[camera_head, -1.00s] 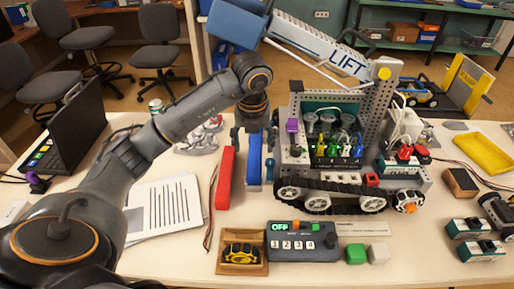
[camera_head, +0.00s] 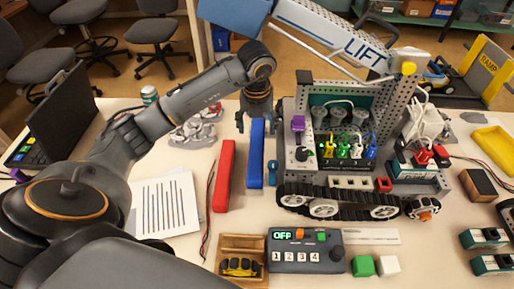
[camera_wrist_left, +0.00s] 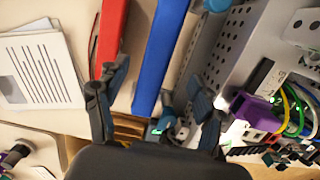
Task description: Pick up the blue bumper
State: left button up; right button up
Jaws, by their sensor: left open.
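The blue bumper (camera_head: 256,158) is a long blue bar on the table, between a red bar and the tracked robot model. It also shows in the left wrist view (camera_wrist_left: 160,50). My left gripper (camera_head: 257,126) is open and points down at the bumper's far end. In the left wrist view my left gripper (camera_wrist_left: 158,78) has one finger on each side of the blue bar, and the near finger overlaps the red bar in the picture. I cannot tell whether the fingers touch the bumper. My right gripper is not in view.
The red bar (camera_head: 225,176) lies close on the left. The tracked robot model (camera_head: 345,190) stands close on the right, its LIFT arm (camera_head: 330,35) reaching over the back. A control box (camera_head: 305,250) and a wooden tray (camera_head: 243,277) sit in front. Papers (camera_head: 165,205) lie left.

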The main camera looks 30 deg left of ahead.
aim_at(257, 145)
pick_arm(q)
jog(key=f, duration=0.3)
jog(key=shift+w+a, duration=0.2)
jog(key=shift+f, duration=0.4)
jog(key=shift+f+p, duration=0.45)
jog(key=shift+f, duration=0.05)
notch_tip(257, 145, down, 4)
jog(key=shift+r+p, duration=0.2)
jog(key=shift+p, duration=0.3)
jog(key=shift+w+f, duration=0.1)
jog(key=shift+f, duration=0.35)
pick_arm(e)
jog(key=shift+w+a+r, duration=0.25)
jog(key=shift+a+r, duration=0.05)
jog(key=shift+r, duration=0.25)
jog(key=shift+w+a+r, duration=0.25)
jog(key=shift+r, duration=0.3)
pick_arm(q)
jog(key=shift+c, duration=0.2)
jog(key=c, duration=1.4)
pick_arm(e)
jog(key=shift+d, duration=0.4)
